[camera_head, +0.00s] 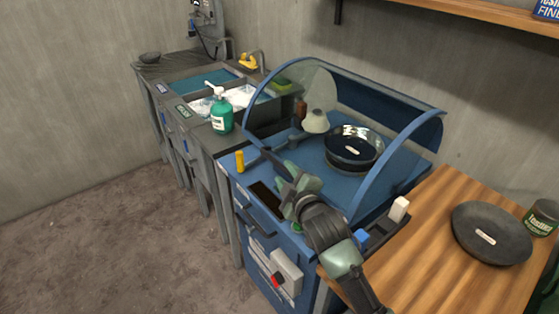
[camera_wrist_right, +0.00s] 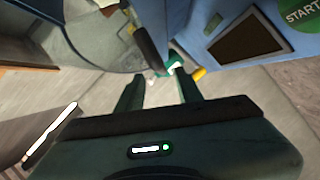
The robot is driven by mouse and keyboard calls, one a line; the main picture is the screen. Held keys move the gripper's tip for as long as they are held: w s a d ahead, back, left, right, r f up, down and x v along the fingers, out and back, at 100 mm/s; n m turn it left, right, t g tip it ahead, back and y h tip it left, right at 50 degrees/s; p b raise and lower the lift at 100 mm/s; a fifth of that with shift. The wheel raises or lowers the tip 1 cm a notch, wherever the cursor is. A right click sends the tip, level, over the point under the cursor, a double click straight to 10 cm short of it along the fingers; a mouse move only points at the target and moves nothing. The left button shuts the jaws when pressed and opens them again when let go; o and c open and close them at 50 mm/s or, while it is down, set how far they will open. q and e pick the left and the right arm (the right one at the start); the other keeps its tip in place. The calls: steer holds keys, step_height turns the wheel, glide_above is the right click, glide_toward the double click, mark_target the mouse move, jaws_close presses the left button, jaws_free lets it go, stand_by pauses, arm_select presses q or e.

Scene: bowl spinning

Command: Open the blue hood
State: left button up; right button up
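The blue hood (camera_head: 388,171) is a curved clear cover with blue edges over the blue machine (camera_head: 228,188). It appears lowered, its front edge partly hidden by my right arm. A dark bowl (camera_head: 352,148) shows under it. My right gripper (camera_head: 283,155) is at the hood's front left edge, above the machine's front panel. In the right wrist view, its two fingers (camera_wrist_right: 160,92) are apart with nothing between them. A dark handle-like bar (camera_wrist_right: 148,48) on the clear hood (camera_wrist_right: 97,30) lies just ahead of the fingers. My left gripper is not in view.
A wooden table (camera_head: 425,225) with a dark bowl (camera_head: 491,233) and a green can (camera_head: 541,217) stands at the right. A green soap bottle (camera_head: 221,115) stands on the sink counter at the left. A yellow knob (camera_head: 240,160) sticks up at the machine's left front corner.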

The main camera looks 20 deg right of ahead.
mark_target(281, 169)
steer(key=x, duration=0.4)
steer(key=shift+w+f, duration=0.15)
steer(key=shift+w, duration=0.15)
steer(key=shift+x, duration=0.75)
steer(key=shift+c, duration=0.6)
steer(key=c, duration=0.5)
jaws_close()
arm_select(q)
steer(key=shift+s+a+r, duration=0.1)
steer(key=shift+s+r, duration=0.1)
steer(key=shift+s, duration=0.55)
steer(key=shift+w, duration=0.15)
arm_select(e)
steer(key=shift+f, duration=0.1)
